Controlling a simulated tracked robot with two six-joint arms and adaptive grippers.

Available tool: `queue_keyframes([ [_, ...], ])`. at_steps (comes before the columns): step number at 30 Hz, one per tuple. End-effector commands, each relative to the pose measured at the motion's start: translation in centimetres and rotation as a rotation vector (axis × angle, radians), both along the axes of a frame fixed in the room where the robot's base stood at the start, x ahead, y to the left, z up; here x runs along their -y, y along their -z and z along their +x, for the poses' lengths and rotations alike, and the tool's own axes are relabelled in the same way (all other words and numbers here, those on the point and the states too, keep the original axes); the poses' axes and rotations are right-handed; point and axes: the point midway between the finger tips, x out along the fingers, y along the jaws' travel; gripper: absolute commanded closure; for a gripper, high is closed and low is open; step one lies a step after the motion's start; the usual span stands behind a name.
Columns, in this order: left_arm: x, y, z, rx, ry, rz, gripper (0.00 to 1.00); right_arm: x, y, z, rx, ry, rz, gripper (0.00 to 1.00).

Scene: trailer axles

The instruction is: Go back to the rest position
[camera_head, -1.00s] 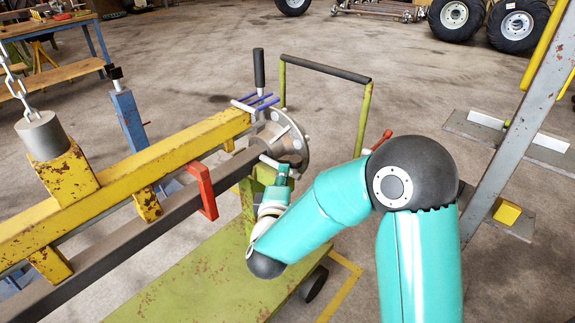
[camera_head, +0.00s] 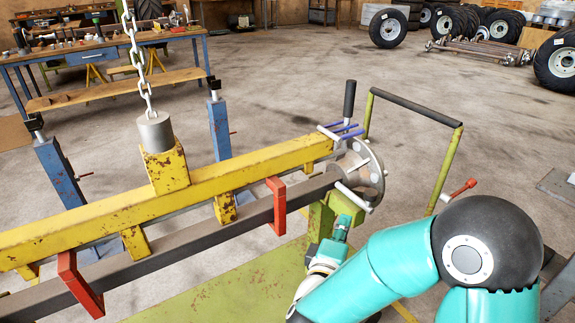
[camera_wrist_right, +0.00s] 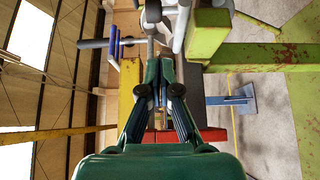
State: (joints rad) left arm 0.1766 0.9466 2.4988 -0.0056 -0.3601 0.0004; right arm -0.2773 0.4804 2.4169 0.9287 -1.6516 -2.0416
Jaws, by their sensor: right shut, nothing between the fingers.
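My right gripper (camera_head: 341,226) is shut and empty in the head view, just below the axle's hub flange (camera_head: 372,172) and beside the green stand post (camera_head: 322,222). It appears apart from the hub. In the right wrist view its two dark green fingers (camera_wrist_right: 161,62) are together, pointing up at the grey hub parts. My teal right arm comes in from the lower right. The dark axle beam (camera_head: 245,220) hangs under the rusty yellow lifting beam (camera_head: 95,221), held by red clamps (camera_head: 278,207). My left gripper is not in view.
A chain (camera_head: 140,65) holds the yellow beam. Blue stands (camera_head: 219,128) rise behind it. A green trolley with a tall handle (camera_head: 452,160) stands beside the hub and my right arm. A workbench (camera_head: 105,50) is at the back left.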

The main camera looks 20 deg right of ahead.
Motion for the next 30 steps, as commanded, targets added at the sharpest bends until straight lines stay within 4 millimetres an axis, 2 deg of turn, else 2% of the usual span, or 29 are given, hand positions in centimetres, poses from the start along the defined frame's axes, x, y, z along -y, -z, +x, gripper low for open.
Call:
queue_keyframes([
  [4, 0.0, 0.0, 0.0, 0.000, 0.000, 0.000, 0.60, 0.9, 0.6, -0.1, -0.015, 0.020, -0.002, 1.00],
  [7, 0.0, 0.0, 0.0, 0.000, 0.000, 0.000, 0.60, 2.6, 3.1, -0.4, -0.073, 0.059, -0.011, 1.00],
  [8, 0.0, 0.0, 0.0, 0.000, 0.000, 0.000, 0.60, 3.2, 4.3, -0.5, -0.101, 0.072, -0.016, 1.00],
  [10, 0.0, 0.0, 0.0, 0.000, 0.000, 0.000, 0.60, 4.5, 8.0, -0.7, -0.184, 0.069, -0.026, 1.00],
  [13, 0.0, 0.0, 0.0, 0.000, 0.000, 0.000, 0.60, 4.1, 14.8, -0.6, -0.287, -0.024, 0.097, 1.00],
  [16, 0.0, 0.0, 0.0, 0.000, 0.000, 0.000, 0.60, 2.1, 22.1, -1.5, -0.353, -0.110, 0.370, 1.00],
  [18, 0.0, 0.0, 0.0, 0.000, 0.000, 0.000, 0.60, -0.2, 26.7, -3.0, -0.397, -0.140, 0.605, 1.00],
  [21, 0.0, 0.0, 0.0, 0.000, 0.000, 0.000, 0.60, -4.0, 31.9, -6.0, -0.470, -0.122, 0.944, 1.00],
  [25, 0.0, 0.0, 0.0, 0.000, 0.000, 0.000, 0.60, -8.7, 35.7, -10.6, -0.573, -0.002, 1.323, 1.00],
  [27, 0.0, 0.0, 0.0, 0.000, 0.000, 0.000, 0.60, -10.9, 36.5, -12.8, -0.626, 0.089, 1.475, 1.00],
  [30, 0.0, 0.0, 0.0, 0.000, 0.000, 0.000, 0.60, -12.9, 37.0, -15.5, -0.682, 0.231, 1.631, 1.00],
])
